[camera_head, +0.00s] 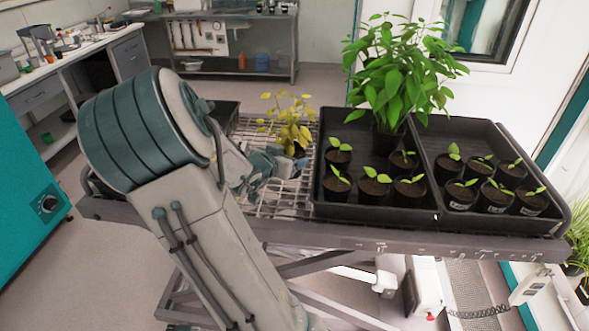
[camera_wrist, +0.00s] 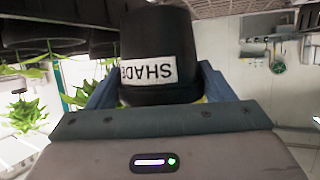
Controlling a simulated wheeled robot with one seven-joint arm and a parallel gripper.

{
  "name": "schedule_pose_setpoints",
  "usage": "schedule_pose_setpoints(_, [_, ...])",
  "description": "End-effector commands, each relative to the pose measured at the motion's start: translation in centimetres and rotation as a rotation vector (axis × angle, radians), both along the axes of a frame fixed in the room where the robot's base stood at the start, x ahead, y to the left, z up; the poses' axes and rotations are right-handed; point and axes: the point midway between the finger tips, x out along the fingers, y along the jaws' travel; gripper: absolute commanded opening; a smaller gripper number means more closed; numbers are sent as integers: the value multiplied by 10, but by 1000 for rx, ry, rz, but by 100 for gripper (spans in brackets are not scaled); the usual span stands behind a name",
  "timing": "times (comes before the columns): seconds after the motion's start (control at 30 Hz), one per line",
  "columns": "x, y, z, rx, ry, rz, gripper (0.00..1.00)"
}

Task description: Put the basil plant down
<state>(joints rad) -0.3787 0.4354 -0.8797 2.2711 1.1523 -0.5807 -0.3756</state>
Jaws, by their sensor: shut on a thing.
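A plant with yellow leaves (camera_head: 290,122), which I take as the basil plant, is held upright in my gripper (camera_head: 284,162). In the wrist view, which is upside down, its black pot (camera_wrist: 152,45) carries a white label reading SHADE. The blue fingers of my gripper (camera_wrist: 158,85) are shut on the pot from both sides. The plant is over the wire rack (camera_head: 255,128) on the cart, just left of the black trays. The pot is mostly hidden by the gripper in the head view. I cannot tell whether its base touches the rack.
The left black tray (camera_head: 318,195) holds a large green leafy plant (camera_head: 395,75) and several seedling pots. The right black tray (camera_head: 500,225) holds several more seedling pots. Bare wire rack shows around the gripper. A teal cabinet (camera_head: 25,210) stands at the far left.

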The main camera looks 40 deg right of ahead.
Motion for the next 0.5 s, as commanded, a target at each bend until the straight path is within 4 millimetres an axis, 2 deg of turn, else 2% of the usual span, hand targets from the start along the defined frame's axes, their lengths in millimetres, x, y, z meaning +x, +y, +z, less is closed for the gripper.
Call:
schedule_pose_setpoints(0.03, [-1, -1, -14, -3, 5, -3, 44])
schedule_pose_setpoints(0.1, [-1, -1, -25, -1, 4, -3, 44])
schedule_pose_setpoints(0.27, [-1, -1, -38, -3, 1, -2, 44])
schedule_pose_setpoints(0.5, [-1, -1, -69, -1, 2, -1, 44])
